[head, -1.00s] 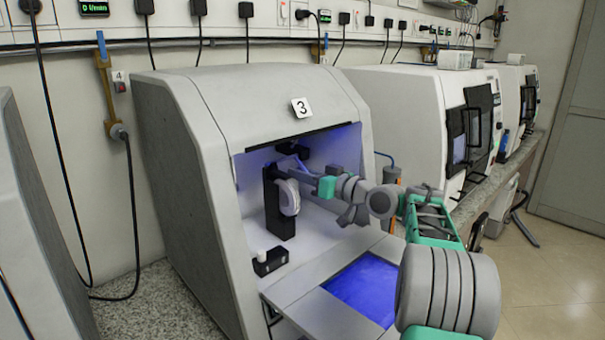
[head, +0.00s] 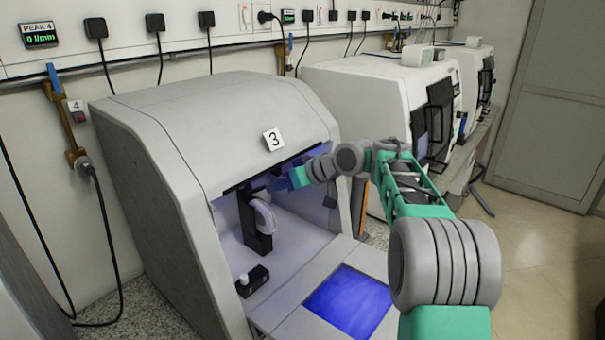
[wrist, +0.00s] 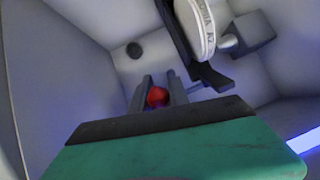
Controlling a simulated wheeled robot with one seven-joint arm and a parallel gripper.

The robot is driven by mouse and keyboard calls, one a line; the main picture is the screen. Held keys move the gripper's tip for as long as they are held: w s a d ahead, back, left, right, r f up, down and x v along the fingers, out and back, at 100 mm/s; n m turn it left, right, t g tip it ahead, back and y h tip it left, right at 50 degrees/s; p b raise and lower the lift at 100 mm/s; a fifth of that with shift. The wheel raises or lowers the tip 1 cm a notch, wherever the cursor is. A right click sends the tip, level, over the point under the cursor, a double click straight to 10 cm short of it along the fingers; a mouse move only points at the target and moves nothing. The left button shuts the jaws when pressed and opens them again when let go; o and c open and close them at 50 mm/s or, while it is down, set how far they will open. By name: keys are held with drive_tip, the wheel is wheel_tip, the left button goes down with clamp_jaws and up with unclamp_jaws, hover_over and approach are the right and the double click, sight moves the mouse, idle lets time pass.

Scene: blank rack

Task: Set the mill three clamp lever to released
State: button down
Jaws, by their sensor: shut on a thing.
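Mill three (head: 165,150) stands open, with its number plate (head: 273,139) on the hood. Inside it, a black clamp (head: 247,215) holds a white disc (head: 264,214) upright. The disc (wrist: 195,27) and the black clamp arm (wrist: 212,78) also show in the wrist view. My gripper (wrist: 158,91) is shut on the red knob (wrist: 157,97) of the clamp lever, which sits between the two grey fingers. In the head view my arm reaches in under the hood, and the knob is hidden there. I cannot tell the lever's exact setting.
A small black block with a light knob (head: 252,280) sits on the mill floor near the front left. A blue-lit panel (head: 348,300) lies at the front. The hood edge is close above my wrist. More mills (head: 375,90) stand to the right.

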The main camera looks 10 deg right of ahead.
drive_tip(key=shift+a+r, duration=0.1)
drive_tip(key=shift+r, duration=0.05)
idle(0.3)
drive_tip(key=c, duration=1.5)
unclamp_jaws()
drive_tip(key=shift+a, duration=0.1)
drive_tip(key=shift+o, duration=0.6)
drive_tip(key=shift+d, duration=0.2)
